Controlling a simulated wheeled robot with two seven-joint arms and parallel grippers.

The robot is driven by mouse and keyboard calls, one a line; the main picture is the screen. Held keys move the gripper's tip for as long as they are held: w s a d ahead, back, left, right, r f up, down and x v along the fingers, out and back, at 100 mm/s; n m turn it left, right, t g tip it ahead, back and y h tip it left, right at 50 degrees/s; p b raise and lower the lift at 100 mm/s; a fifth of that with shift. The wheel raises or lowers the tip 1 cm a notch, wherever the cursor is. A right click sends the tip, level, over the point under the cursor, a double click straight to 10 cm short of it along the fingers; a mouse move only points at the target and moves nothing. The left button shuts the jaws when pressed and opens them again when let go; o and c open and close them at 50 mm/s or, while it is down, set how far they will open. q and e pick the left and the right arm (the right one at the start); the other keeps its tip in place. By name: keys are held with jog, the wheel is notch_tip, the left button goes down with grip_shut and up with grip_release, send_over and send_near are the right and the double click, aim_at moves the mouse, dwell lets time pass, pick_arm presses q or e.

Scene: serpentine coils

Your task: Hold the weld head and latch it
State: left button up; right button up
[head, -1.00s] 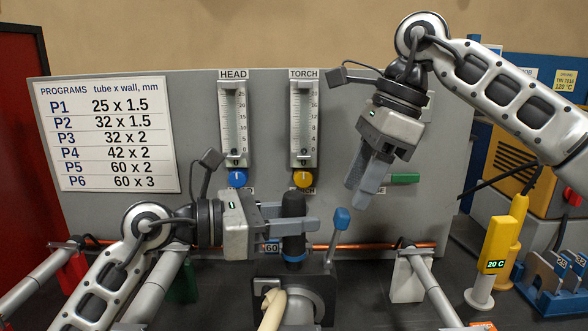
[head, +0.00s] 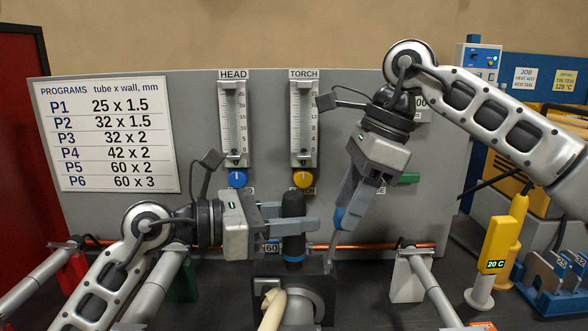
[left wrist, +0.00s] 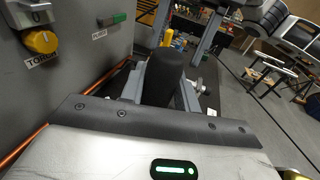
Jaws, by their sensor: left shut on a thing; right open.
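The weld head (head: 312,289) sits on the copper tube (head: 346,246) in front of the grey panel. Its upright black handle (head: 293,245) stands between the fingers of my left gripper (head: 292,222), which is shut on it. The handle also shows between the fingers in the left wrist view (left wrist: 165,78). The latch lever (head: 333,250) rises at the right of the weld head. My right gripper (head: 340,218) is open, pointing down at the lever's blue knob (head: 339,217), which its fingers partly cover. I cannot tell if they touch it.
The grey panel (head: 420,215) carries the HEAD gauge (head: 233,125) and TORCH gauge (head: 303,125) close behind the grippers. Tube stands (head: 404,278) flank the weld head. A yellow device (head: 496,245) reading 20 C stands at the right.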

aim_at(336, 239)
jog(key=shift+x, duration=1.7)
jog(key=shift+c, duration=0.3)
jog(key=c, duration=0.7)
